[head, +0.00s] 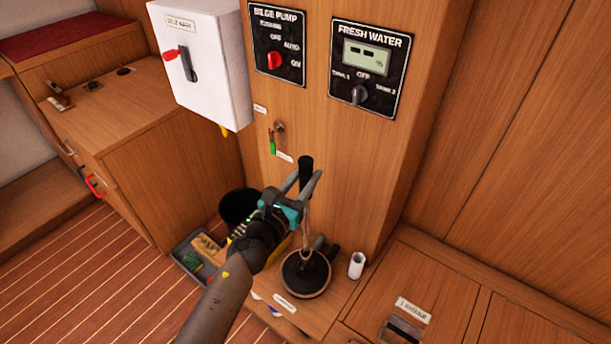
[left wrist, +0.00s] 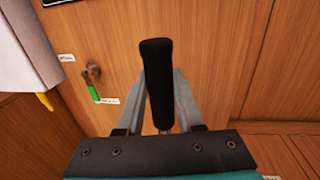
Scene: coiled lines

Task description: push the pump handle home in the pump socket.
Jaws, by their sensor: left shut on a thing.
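The pump handle (head: 306,168) has a black grip and stands roughly upright. My left gripper (head: 309,182) is shut on it, with the black top sticking up above the fingers. In the left wrist view the handle (left wrist: 157,80) stands between the two grey fingers (left wrist: 162,100), tilted slightly. The pump socket seems to belong to the round black pump base (head: 296,278) on the low wooden ledge, below the gripper. A thin tan cord or rod runs down from the gripper to this base. The handle's lower end is hidden, so I cannot tell how it sits in the socket. My right gripper is not in view.
A wooden panel stands close behind, with the bilge pump switch (head: 275,60), fresh water panel (head: 366,68) and a small green-handled valve (head: 272,142). A white box (head: 210,75) juts out at the upper left. A white cup (head: 356,265) stands right of the base.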

